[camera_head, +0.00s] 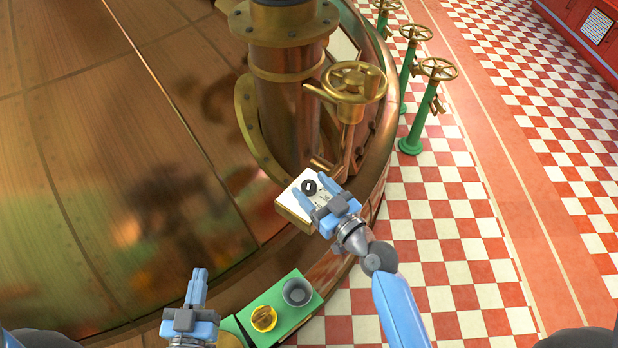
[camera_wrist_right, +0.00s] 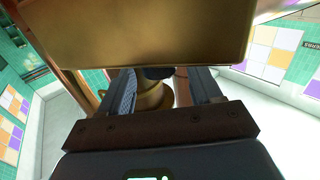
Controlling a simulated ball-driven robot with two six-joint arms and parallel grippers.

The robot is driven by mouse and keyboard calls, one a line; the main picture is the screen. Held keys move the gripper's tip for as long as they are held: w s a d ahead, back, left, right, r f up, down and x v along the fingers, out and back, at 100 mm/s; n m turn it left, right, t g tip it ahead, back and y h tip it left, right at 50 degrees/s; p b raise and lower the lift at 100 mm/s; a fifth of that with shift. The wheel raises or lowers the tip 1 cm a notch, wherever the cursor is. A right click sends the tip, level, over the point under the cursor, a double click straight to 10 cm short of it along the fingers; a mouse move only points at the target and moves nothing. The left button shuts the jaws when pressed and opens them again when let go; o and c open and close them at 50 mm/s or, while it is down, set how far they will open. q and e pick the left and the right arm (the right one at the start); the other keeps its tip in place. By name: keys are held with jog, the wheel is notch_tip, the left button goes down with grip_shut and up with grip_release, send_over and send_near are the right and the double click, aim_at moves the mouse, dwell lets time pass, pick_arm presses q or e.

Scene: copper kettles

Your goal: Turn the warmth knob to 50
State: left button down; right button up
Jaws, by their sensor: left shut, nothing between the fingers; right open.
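The warmth knob appears to be the small dark round knob (camera_head: 309,187) on the white face of a brass box (camera_head: 293,219). My right gripper (camera_head: 312,186) is at this box, open, with one finger on each side of the knob. In the right wrist view, the brass box (camera_wrist_right: 150,35) fills the top. A dark piece (camera_wrist_right: 158,72), probably the knob, shows under its edge between my open fingers (camera_wrist_right: 163,92). I cannot read any scale or setting. My left gripper (camera_head: 199,272) is shut and empty at the lower left, well away from the box.
A green shelf (camera_head: 290,322) holds a grey cup (camera_head: 297,292) and a yellow item (camera_head: 264,318), right of my left gripper. A brass handwheel (camera_head: 354,82) and a copper pipe (camera_head: 287,105) stand behind the box. Green valve posts (camera_head: 411,143) stand on the checkered floor.

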jog(key=shift+x, duration=1)
jog(key=shift+c, duration=0.5)
jog(key=c, duration=0.9)
jog(key=shift+o, duration=0.2)
jog(key=shift+f+b, duration=0.15)
jog(key=shift+b, duration=0.15)
jog(key=n+g+y+b, duration=0.3)
jog(key=b, duration=0.3)
jog(key=n+g+y+b, duration=0.2)
jog(key=n+g+b, duration=0.1)
jog(key=b, duration=0.4)
jog(key=shift+f+g+y, duration=0.1)
jog(key=shift+g+y, duration=0.3)
jog(key=shift+g, duration=0.3)
jog(key=shift+r+n+g+y+b, duration=0.2)
jog(key=shift+n+g+y+b, duration=0.3)
jog(key=shift+n+g+b, duration=0.8)
jog(key=shift+m, duration=0.3)
jog(key=o, duration=1)
jog(key=shift+c, duration=0.2)
